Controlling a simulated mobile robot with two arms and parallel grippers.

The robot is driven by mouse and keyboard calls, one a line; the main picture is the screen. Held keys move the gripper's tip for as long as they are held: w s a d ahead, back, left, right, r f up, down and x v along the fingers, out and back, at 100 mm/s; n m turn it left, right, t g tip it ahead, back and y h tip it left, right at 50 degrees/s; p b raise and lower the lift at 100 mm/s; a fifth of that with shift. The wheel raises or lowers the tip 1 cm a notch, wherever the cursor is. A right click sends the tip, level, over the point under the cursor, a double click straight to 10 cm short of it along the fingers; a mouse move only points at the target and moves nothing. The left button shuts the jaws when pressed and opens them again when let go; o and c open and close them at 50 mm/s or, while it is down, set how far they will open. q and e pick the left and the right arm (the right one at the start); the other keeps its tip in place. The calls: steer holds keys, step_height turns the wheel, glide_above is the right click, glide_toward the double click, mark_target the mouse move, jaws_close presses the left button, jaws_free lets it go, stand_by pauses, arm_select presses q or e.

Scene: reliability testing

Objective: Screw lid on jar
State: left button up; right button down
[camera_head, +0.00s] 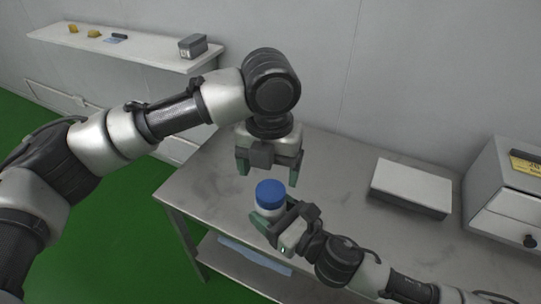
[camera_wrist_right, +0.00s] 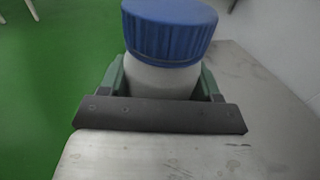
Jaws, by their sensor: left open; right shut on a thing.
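A white jar (camera_wrist_right: 160,80) stands upright between the fingers of my right gripper (camera_head: 273,217), which is shut on it near the front edge of the metal table. A blue ribbed lid (camera_head: 270,193) sits on top of the jar; in the right wrist view the lid (camera_wrist_right: 168,30) looks slightly tilted. I cannot tell whether its thread is engaged. My left gripper (camera_head: 267,174) is open and empty, pointing down just above and behind the lid, apart from it.
The metal table (camera_head: 215,180) has free room left of the jar. A white box (camera_head: 411,185) lies at the back right, and a drawer cabinet (camera_head: 510,195) stands at the far right. A wall shelf (camera_head: 130,50) with small items is at the upper left.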

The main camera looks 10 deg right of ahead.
mark_target(270, 190)
arm_select(q)
steer(key=n, duration=0.4)
steer(key=shift+r+n, duration=0.25)
steer(key=shift+n, duration=0.05)
steer(key=n, duration=0.4)
steer(key=shift+r, duration=0.15)
steer(key=n, duration=0.6)
steer(key=shift+r+n, duration=0.25)
steer(key=shift+n, duration=0.15)
steer(key=n, duration=0.6)
steer(key=shift+d+r, duration=0.1)
steer(key=shift+r, duration=0.15)
steer(key=n, duration=0.4)
steer(key=shift+r, duration=0.2)
steer(key=n, duration=0.4)
steer(key=shift+r, duration=0.1)
steer(key=shift+f, duration=4)
